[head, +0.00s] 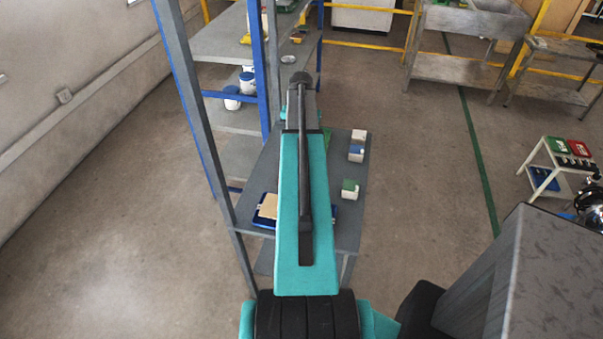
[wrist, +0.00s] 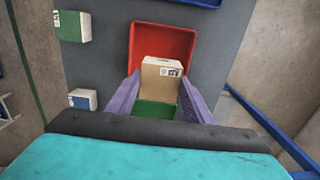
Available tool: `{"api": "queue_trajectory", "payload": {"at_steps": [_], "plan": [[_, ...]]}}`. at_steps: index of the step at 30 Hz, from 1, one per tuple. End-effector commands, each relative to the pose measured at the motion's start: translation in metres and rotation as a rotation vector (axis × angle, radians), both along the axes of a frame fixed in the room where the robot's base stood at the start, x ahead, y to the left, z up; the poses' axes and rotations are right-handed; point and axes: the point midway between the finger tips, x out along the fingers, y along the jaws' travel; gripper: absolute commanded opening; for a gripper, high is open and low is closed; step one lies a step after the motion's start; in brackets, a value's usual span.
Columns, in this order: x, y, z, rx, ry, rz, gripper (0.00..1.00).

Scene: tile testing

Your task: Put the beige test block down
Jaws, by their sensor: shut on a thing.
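My gripper (wrist: 159,88) has its purple fingers shut on the beige test block (wrist: 162,68), which has a printed label on one face. In the wrist view the block overlaps a red tray (wrist: 190,42) lying on the grey shelf board. Whether it touches the tray I cannot tell. A green surface (wrist: 155,110), perhaps another tray, shows between the fingers below the block. In the head view my arm hides the gripper, the held block and the red tray.
A green-faced block (wrist: 72,26) and a blue-faced block (wrist: 82,98) stand to the left in the wrist view. In the head view a blue tray (head: 323,222) with a beige piece (head: 268,206) lies nearer. A blue-and-grey rack post (head: 190,90) rises left of my arm.

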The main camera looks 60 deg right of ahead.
Motion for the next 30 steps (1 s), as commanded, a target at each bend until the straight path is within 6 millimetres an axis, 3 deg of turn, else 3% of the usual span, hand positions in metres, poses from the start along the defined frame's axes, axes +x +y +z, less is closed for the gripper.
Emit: {"api": "queue_trajectory", "payload": {"at_steps": [8,21,30], "plan": [[-0.004,-0.004,-0.004,0.0,0.0,-0.007,0.27],[-0.006,-0.005,-0.05,0.002,0.001,-0.01,0.27],[-0.006,-0.005,-0.062,0.0,0.0,-0.01,0.27]]}}
